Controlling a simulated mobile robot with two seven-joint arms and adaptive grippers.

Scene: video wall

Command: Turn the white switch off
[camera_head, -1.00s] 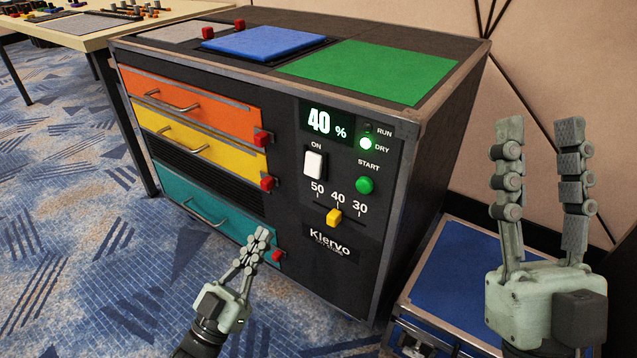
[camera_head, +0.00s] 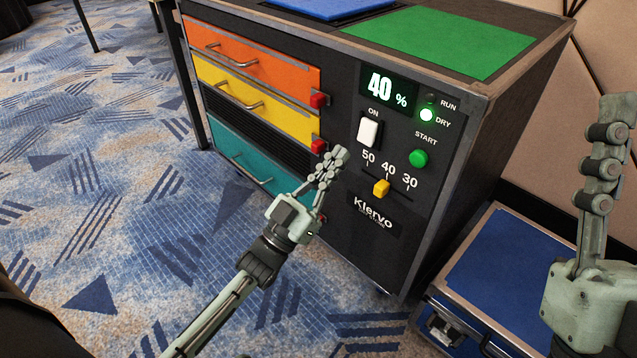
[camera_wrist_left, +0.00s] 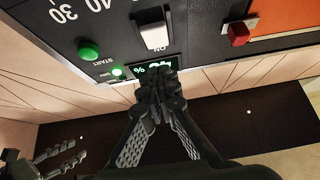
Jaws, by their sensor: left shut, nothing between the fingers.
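The white switch (camera_head: 369,132) is a rocker under the word ON on the dark cabinet's front. It also shows in the left wrist view (camera_wrist_left: 155,30), upside down and unobstructed. The display (camera_head: 388,89) above it reads 40 %. My left gripper (camera_head: 338,157) is shut and empty, below and left of the switch in the head view, apart from it. In the left wrist view its fingertips (camera_wrist_left: 158,82) overlap the display. My right gripper, cut off at the head view's right edge, shows in the left wrist view (camera_wrist_left: 79,150) with fingers apart.
Beside the switch are a green START button (camera_head: 418,158), a lit DRY lamp (camera_head: 426,115) and a yellow slider (camera_head: 381,188) near 40. Drawers with red latches (camera_head: 318,100) are left. A blue-topped case (camera_head: 505,255) stands on the floor at right.

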